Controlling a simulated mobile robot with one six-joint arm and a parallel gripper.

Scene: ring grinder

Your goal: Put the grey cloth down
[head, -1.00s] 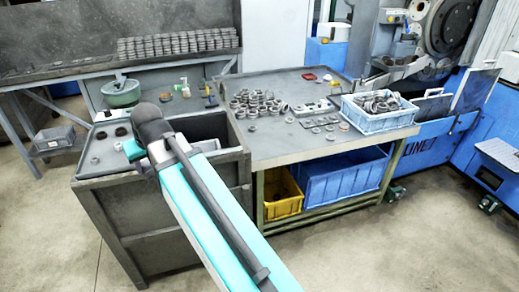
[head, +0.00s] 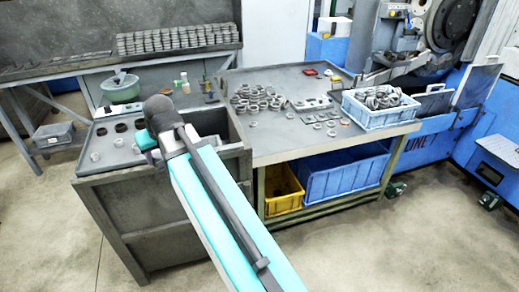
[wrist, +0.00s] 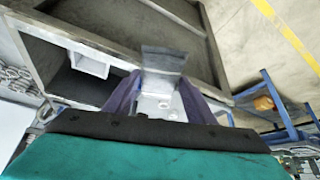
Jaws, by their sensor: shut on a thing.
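The grey cloth (wrist: 195,102) shows in the wrist view as purplish-grey folds on both sides of my gripper (wrist: 163,62). My gripper is shut on it. In the head view my arm hides most of the gripper, and only a small dark bit of the cloth (head: 156,157) shows below the teal wrist part. The gripper is over the dark cabinet top (head: 95,172), left of its open bin. I cannot tell whether the cloth touches the surface.
Several rings and a green bowl (head: 121,89) are near the gripper. The worktable (head: 270,150) to the right carries many rings and a blue crate (head: 385,119). A yellow bin (head: 284,200) and a blue bin (head: 335,182) stand beneath it.

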